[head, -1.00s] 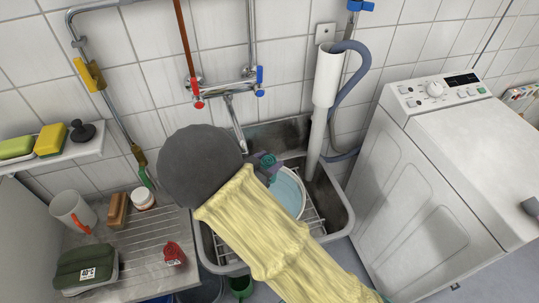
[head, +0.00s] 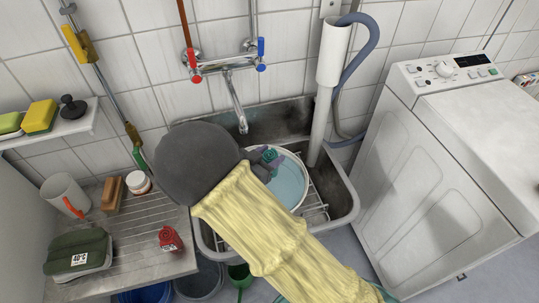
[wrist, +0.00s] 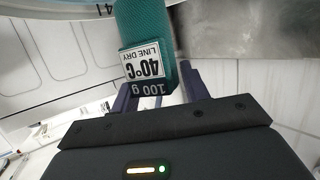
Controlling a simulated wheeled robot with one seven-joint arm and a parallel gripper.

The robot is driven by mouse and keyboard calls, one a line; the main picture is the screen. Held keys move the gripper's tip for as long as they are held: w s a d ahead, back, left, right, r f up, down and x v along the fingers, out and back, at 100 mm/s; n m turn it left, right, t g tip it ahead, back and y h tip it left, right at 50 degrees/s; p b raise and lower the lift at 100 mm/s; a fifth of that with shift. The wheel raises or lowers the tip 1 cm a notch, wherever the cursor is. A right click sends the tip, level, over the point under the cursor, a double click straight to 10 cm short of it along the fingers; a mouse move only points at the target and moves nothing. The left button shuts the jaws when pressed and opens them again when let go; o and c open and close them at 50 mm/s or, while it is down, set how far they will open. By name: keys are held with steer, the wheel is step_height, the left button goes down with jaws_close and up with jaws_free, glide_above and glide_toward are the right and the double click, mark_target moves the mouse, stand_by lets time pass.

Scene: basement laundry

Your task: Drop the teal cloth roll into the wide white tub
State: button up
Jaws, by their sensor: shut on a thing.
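The teal cloth roll (head: 269,155) is in my gripper (head: 266,163), seen end-on in the head view. The wide white tub (head: 304,200) stands in the sink and shows a pale blue inside. In the head view the roll overlaps the tub's back left part; its exact height above the rim cannot be told. My yellow-sleeved arm hides the tub's front left. A curved white rim (wrist: 60,17) shows at the wrist view's top left.
The steel sink (head: 343,200) has a wire rack, a tap (head: 236,105) behind and a white standpipe (head: 326,90) at right. A washing machine (head: 440,150) stands right. The left drainboard (head: 135,240) holds a mug, brush, jar, red item and dark green labelled bundle.

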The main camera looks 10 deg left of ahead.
steer(key=o, duration=1.1)
steer(key=p+v, duration=0.2)
steer(key=v, duration=1.5)
steer(key=shift+s, duration=0.2)
steer(key=shift+w, duration=0.1)
